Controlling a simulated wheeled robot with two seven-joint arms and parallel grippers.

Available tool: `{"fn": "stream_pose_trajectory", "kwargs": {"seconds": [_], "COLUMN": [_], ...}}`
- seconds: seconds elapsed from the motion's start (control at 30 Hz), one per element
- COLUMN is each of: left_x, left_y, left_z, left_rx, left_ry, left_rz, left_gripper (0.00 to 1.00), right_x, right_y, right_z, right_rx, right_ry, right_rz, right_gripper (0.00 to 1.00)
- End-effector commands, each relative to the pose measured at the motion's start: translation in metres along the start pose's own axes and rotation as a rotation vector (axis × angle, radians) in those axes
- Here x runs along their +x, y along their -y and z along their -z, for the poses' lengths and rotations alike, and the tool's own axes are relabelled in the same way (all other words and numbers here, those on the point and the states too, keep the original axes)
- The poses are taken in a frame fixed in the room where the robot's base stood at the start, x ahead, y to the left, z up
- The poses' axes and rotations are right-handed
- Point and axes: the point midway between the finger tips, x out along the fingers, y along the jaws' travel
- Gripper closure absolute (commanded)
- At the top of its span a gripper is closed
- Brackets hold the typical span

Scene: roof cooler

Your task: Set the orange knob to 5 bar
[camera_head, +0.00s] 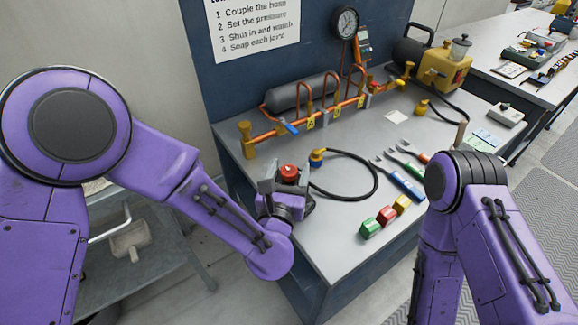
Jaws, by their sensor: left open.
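My left gripper (286,178) is open over the bench's front left edge, well short of the gauge. A red round-topped thing (289,172) shows between or behind its fingers; I cannot tell if they touch it. My right arm comes in at the right, its gripper out of view.
A black hose (350,197) curls beside my left gripper. Wrenches (406,185) and coloured blocks (386,215) lie at the front right of the bench (335,240). A yellow pump (442,72) stands at the back right. A printed sign (255,25) hangs behind.

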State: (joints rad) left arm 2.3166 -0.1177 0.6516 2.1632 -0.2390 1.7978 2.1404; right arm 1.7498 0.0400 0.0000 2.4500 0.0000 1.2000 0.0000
Motion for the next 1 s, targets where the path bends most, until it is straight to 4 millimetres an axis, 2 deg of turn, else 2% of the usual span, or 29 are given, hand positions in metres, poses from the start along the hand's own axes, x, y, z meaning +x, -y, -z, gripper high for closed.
{"fn": "stream_pose_trajectory", "kwargs": {"seconds": [0.27, 0.3, 0.43, 0.77, 1.0], "left_x": [0.0041, 0.0040, 0.0039, 0.0038, 0.0042], "left_y": [-0.0007, -0.0007, -0.0007, -0.0015, -0.0030], "left_z": [0.0007, 0.0007, 0.0007, 0.0012, 0.0019], "left_rx": [0.001, 0.002, 0.002, 0.001, -0.002], "left_ry": [-0.001, -0.001, -0.001, -0.001, -0.001], "left_rz": [-0.001, -0.001, -0.001, 0.028, 0.154], "left_gripper": [0.36, 0.42, 0.84, 0.84, 0.84], "right_x": [-0.0005, -0.0005, -0.0005, 0.0016, 0.0078], "right_y": [0.0000, 0.0000, 0.0000, 0.0003, 0.0008], "right_z": [0.0003, 0.0003, 0.0003, -0.0006, -0.0031], "right_rx": [0.000, 0.000, 0.000, 0.000, 0.000], "right_ry": [0.000, 0.000, 0.000, 0.000, 0.000], "right_rz": [0.000, 0.000, 0.000, 0.000, 0.000], "right_gripper": [0.57, 0.57, 0.57, 0.57, 0.57]}}
